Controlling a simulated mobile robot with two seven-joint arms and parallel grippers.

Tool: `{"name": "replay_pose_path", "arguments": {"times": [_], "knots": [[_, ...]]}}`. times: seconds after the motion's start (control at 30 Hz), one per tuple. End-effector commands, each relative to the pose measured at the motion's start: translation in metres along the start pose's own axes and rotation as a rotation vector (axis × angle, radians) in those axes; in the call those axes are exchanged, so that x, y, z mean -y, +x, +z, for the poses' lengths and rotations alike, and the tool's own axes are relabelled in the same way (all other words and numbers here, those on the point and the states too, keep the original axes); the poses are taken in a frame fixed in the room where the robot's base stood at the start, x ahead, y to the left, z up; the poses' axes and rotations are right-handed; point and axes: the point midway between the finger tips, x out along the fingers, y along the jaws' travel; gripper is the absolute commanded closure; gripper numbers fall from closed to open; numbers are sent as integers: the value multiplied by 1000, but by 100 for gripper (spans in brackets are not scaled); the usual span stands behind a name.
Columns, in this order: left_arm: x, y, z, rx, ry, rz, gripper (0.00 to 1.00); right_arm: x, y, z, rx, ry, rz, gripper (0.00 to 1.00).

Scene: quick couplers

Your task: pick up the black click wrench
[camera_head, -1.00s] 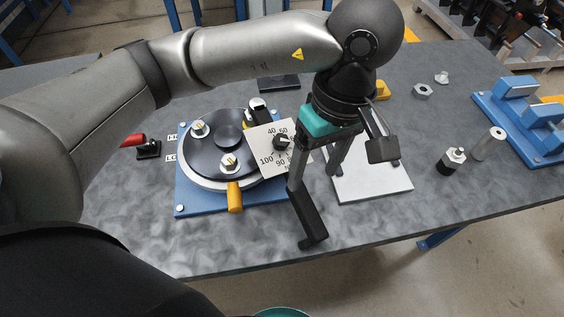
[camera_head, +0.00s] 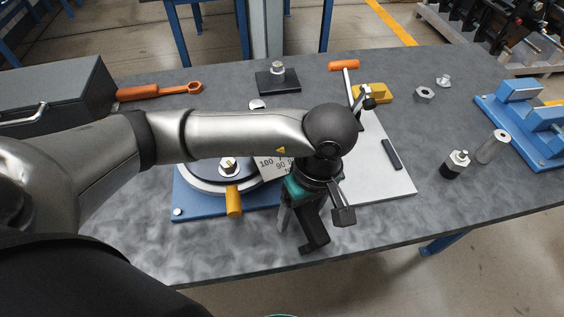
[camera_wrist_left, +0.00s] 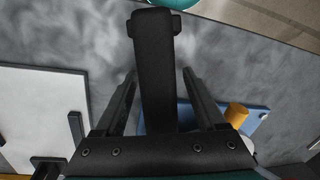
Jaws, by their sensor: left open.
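The black click wrench (camera_head: 313,230) is at the front of the table beside the blue base, its wider end toward the table's front edge. Its upper part is hidden by my left gripper (camera_head: 299,214). In the left wrist view the wrench (camera_wrist_left: 154,65) runs between the two fingers, with its crossed end beyond the tips. My left gripper (camera_wrist_left: 158,88) is open, with a gap visible on each side of the wrench. My right gripper is not in view.
The blue base (camera_head: 205,207) with a dial plate and orange handle (camera_head: 233,201) is just left of the gripper. A white board (camera_head: 385,182) with a small black bar (camera_head: 391,154) lies to the right. A black-and-silver coupler (camera_head: 455,165) stands farther right. The front left is clear.

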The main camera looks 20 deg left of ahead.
Motion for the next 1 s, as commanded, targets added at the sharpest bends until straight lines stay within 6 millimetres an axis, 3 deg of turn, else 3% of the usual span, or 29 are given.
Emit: {"name": "replay_pose_path", "arguments": {"times": [0.23, 0.83, 1.0], "knots": [[0, 1, 0, 0, 0, 0, 30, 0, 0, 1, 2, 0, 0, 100], [0, 0, 0, 0, 0, 1, 97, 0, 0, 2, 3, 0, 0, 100], [0, 0, 0, 0, 1, 1, 100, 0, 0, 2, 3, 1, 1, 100]]}}
